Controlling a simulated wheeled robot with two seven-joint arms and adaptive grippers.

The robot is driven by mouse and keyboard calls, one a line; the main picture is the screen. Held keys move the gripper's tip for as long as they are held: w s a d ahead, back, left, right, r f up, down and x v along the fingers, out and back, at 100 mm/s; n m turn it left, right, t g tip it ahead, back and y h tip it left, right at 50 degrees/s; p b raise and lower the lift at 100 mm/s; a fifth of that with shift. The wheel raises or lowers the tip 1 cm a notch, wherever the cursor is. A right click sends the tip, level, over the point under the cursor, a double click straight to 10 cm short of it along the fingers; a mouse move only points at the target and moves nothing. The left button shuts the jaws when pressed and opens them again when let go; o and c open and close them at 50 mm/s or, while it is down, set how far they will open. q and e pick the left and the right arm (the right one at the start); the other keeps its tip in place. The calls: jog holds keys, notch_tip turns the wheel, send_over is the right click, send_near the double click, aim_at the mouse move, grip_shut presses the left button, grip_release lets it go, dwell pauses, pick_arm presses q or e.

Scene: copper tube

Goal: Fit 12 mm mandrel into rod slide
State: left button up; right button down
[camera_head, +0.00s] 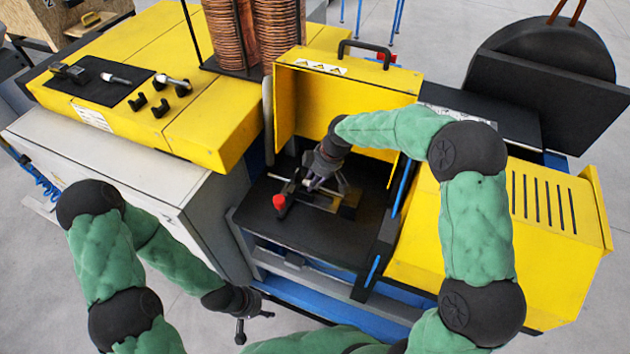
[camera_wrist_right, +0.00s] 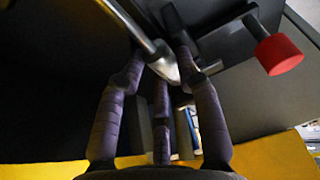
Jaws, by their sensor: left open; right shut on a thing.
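My right gripper (camera_head: 322,184) is inside the open yellow-hooded bay, low over its dark bed. In the right wrist view its dark fingers (camera_wrist_right: 165,75) are shut around a silvery metal rod with a thicker end (camera_wrist_right: 163,62), which looks like the mandrel. Its size cannot be read. A metal slide fixture (camera_head: 348,208) lies under and beside the gripper, partly hidden by it. Whether the rod sits in the slide cannot be told. My left gripper (camera_head: 245,327) is open and empty, low in front of the machine.
A red knob (camera_head: 279,202) stands left of the gripper and also shows in the wrist view (camera_wrist_right: 278,54). The yellow hood (camera_head: 345,98) stands behind. Copper tube coils (camera_head: 236,35) rise behind the bay.

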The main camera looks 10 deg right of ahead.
jog(key=shift+s+a+f, duration=0.1)
jog(key=shift+s+f, duration=0.2)
jog(key=shift+f, duration=0.3)
jog(key=shift+s+f, duration=0.3)
jog(key=shift+f, duration=0.25)
jog(key=c, duration=0.8)
grip_release()
jog(key=shift+w+f, duration=0.1)
jog(key=shift+w, duration=0.05)
jog(key=shift+o, duration=0.2)
jog(key=shift+w+f+g, duration=0.2)
jog(key=shift+w+g, duration=0.1)
jog(key=shift+w, duration=0.05)
jog(key=shift+s+r, duration=0.1)
jog(key=v, duration=0.8)
jog(key=shift+w+r, duration=0.15)
jog(key=shift+w, duration=0.15)
